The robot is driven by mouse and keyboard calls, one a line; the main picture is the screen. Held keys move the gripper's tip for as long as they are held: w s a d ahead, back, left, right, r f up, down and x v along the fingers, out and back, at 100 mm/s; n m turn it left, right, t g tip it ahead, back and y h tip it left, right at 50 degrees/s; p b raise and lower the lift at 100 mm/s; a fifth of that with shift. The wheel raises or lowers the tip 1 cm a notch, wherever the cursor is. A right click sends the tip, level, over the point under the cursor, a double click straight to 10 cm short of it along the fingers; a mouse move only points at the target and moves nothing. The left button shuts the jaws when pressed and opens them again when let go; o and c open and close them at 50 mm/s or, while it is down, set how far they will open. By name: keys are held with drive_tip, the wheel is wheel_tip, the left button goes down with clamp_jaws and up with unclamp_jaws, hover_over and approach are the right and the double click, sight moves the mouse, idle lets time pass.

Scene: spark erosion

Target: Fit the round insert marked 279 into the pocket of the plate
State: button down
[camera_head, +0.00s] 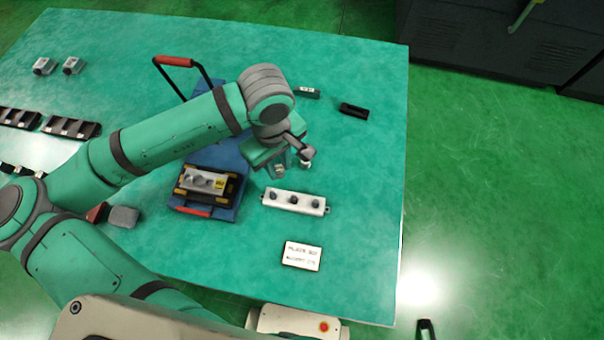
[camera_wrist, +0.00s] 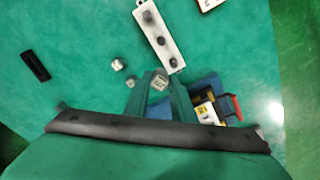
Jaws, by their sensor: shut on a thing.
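My gripper (camera_wrist: 160,92) is shut on a small light-grey round insert (camera_wrist: 161,82) with dark marks on its face, too small to read. In the head view my gripper (camera_head: 279,169) hangs over the table behind the light bar. That pale bar (camera_head: 274,202) has three dark round spots along its top and also shows in the wrist view (camera_wrist: 172,53); whether they are pockets or parts I cannot tell. A grey block with a yellow label (camera_head: 199,180) sits in a dark holder on the blue tray (camera_head: 228,212). I cannot tell which is the plate.
Two small light pieces (camera_wrist: 117,64) (camera_wrist: 130,81) stand close beside my gripper. A dark block (camera_head: 354,110) lies behind. A printed card (camera_head: 302,256) lies in front. Dark racks (camera_head: 71,127) are at the left. The table's right side is clear.

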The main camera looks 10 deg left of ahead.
drive_tip(key=s+a+f+n, duration=0.1)
drive_tip(key=s+a+n, duration=0.2)
drive_tip(key=a+n, duration=1.4)
drive_tip(key=shift+s+a+f+m, duration=0.1)
drive_tip(key=shift+a+f+m, duration=1.3)
drive_tip(key=shift+f+m, duration=0.2)
drive_tip(key=shift+a+f+m, duration=1.4)
drive_tip(key=shift+f+m, duration=0.1)
drive_tip(key=shift+f, duration=0.2)
drive_tip(key=shift+f, duration=0.2)
drive_tip(key=c, duration=1.4)
unclamp_jaws()
drive_tip(key=shift+r, duration=0.1)
wheel_tip(320, 180, up, 11)
drive_tip(key=shift+f, duration=0.2)
